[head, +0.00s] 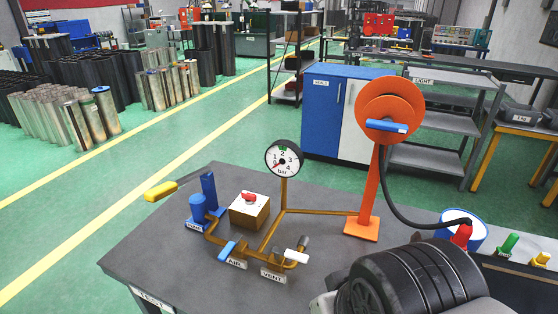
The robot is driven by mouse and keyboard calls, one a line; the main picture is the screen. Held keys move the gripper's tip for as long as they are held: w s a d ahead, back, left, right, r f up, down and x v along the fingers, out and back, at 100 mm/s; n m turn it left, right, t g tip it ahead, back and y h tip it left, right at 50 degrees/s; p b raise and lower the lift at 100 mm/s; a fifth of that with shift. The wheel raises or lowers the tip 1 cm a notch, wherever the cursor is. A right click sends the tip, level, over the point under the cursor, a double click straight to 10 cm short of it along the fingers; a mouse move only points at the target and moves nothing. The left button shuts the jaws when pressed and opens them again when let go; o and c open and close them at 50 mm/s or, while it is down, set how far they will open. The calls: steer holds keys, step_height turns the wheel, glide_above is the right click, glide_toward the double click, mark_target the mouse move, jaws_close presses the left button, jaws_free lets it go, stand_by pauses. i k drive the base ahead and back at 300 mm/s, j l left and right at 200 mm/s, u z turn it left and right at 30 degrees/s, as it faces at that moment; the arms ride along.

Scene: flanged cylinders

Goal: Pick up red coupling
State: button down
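The red coupling (461,236) is at the right, at the end of a black hose (408,212). It stands at the near side of a blue and white round container (478,229); I cannot tell whether it sits inside or in front of it. Its lower end is hidden behind a thick black ribbed part of my own arm at the bottom right. The fingers of my gripper do not show, so nothing is seen holding the coupling.
The hose hangs from an orange reel (388,110) on an orange post. A green coupling (508,245) and a yellow one (541,259) stand to the right. A pressure gauge (284,158), brass pipes and valves stand on the grey table (150,245). The table's front left is clear.

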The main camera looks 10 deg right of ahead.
mark_target(464, 232)
steer(key=l+z, duration=0.15)
steer(key=z, duration=0.25)
steer(key=k+l+z, duration=0.1)
steer(key=z, duration=0.3)
steer(key=l+z, duration=0.2)
steer(key=z, duration=0.2)
